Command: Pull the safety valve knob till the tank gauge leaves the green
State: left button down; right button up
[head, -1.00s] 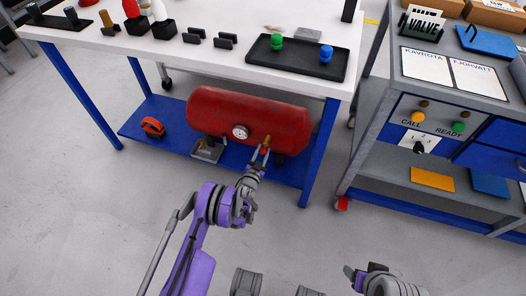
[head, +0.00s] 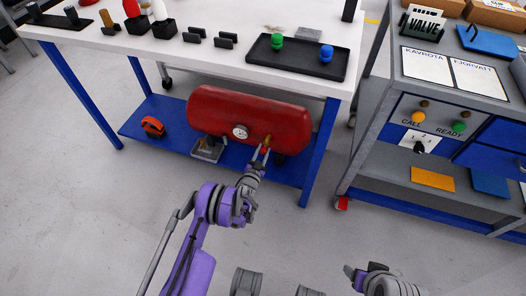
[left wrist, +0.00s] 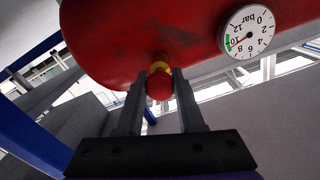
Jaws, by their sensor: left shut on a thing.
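The red tank (head: 215,102) lies on the blue lower shelf under the white table. Its round white gauge (head: 240,132) faces me; in the left wrist view the gauge (left wrist: 246,32) appears upside down, and its needle seems to point at the green band near 10. The safety valve has a red knob (left wrist: 160,87) on a yellow brass collar (left wrist: 160,67) at the tank's underside in that view. My left gripper (left wrist: 160,90) has one finger on each side of the knob and is shut on it. My right gripper (head: 353,276) is at the bottom edge, partly seen.
An orange tape measure (head: 153,126) and a small grey device (head: 208,149) are on the blue shelf (head: 180,140). Blue table legs frame the tank. A grey cart (head: 350,165) stands at right. The floor in front is clear.

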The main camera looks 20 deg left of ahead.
dwell(0.5)
pick_arm(q)
jog(key=shift+s+p, duration=0.3)
jog(key=shift+s, duration=0.6)
jog(key=c, duration=0.5)
grip_release()
jog(key=shift+s, duration=0.1)
